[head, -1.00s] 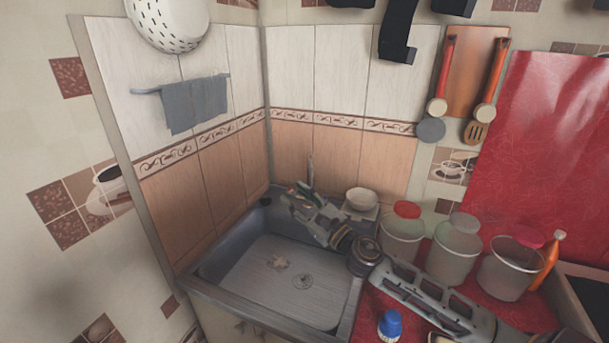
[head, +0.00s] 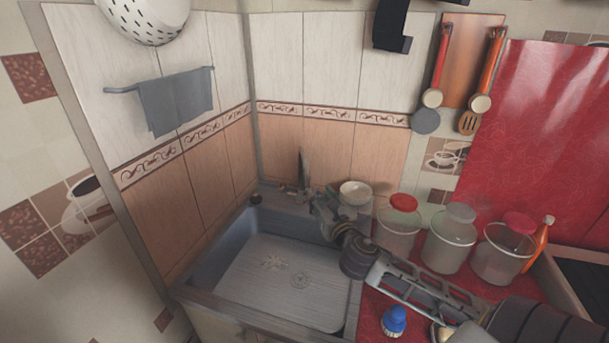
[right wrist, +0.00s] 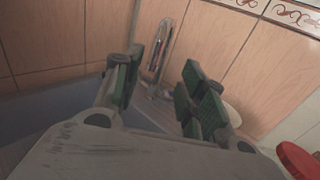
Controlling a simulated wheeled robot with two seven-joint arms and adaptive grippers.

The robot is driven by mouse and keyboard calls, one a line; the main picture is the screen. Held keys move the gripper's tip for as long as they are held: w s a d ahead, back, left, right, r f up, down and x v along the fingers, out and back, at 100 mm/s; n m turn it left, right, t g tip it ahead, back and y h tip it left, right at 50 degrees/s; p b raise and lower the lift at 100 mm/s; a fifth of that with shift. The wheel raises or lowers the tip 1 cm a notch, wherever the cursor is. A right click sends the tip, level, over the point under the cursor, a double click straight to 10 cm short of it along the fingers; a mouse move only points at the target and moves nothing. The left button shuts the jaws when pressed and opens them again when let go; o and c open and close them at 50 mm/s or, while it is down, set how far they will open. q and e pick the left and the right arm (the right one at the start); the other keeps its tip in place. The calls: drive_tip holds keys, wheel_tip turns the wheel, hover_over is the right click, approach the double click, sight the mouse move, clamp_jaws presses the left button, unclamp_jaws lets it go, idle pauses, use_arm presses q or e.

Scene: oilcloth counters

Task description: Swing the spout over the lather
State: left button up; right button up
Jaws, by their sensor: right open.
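The spout (head: 303,168) is a thin, upright metal piece at the back of the sink, against the tiled corner. It also shows in the right wrist view (right wrist: 161,48), beyond the fingers and in the gap between them. I cannot tell the exact distance to the spout. My left gripper is out of view.
The sink (head: 225,300) fills the corner. A white bowl (head: 355,192) stands behind the gripper. Lidded tubs (head: 398,235) line the red counter on the right. A blue-topped bottle (head: 394,321) stands in front, near my right arm. The sink basin is otherwise clear.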

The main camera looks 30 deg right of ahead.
sight(307, 176)
drive_tip(key=shift+w, duration=0.35)
drive_tip(key=shift+p+x, duration=0.45)
drive_tip(key=shift+x, duration=5.45)
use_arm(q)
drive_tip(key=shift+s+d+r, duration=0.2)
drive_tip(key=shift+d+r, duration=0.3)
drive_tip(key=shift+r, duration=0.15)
use_arm(e)
drive_tip(key=shift+w+d, duration=0.25)
drive_tip(key=shift+w, duration=0.45)
drive_tip(key=shift+c, duration=0.2)
